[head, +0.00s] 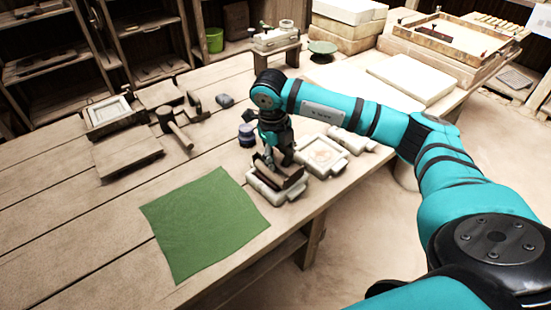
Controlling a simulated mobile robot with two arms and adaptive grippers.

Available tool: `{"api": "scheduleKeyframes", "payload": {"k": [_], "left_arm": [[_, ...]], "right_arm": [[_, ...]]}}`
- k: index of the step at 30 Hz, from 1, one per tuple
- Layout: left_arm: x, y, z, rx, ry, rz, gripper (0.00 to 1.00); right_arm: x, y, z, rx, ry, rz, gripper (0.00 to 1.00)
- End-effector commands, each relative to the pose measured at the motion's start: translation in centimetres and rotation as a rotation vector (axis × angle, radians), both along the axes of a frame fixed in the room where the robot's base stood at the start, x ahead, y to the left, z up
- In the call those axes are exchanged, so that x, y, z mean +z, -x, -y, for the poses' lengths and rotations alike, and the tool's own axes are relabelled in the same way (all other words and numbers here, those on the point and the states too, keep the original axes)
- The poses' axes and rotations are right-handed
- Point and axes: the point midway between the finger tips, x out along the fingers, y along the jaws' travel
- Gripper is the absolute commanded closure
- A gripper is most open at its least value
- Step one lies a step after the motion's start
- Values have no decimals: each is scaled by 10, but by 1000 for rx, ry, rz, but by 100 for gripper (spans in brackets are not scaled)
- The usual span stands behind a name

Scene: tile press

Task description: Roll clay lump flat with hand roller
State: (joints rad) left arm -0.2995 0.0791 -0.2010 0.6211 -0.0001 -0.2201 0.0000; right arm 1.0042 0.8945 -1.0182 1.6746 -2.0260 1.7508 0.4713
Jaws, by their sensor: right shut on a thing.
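My right gripper (279,158) points down over the nearest white mould (264,194) at the table's right edge. It is shut on a dark brown piece (290,180) that lies across the top of that mould; its shape is partly hidden by the fingers. I cannot tell whether this piece is the hand roller. A small dark grey lump (225,100) lies farther back on the table, and I cannot tell whether it is the clay. My left gripper is not in view.
A green cloth (205,222) lies flat at the table's front. Two more white moulds (323,156) (350,141) stand to the right. A dark blue jar (246,135) stands close left of my gripper. A wooden mallet (176,126) and board (127,156) lie left.

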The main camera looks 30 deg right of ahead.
Motion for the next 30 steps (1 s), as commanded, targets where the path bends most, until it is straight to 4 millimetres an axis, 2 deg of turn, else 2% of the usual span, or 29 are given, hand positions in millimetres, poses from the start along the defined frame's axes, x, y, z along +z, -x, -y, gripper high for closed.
{"api": "scheduleKeyframes", "payload": {"k": [15, 30], "left_arm": [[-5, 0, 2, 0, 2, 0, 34], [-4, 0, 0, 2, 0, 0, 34]], "right_arm": [[0, -4, 27, 1, 1, -1, 100], [-5, 0, 0, 3, -1, 0, 100]]}}
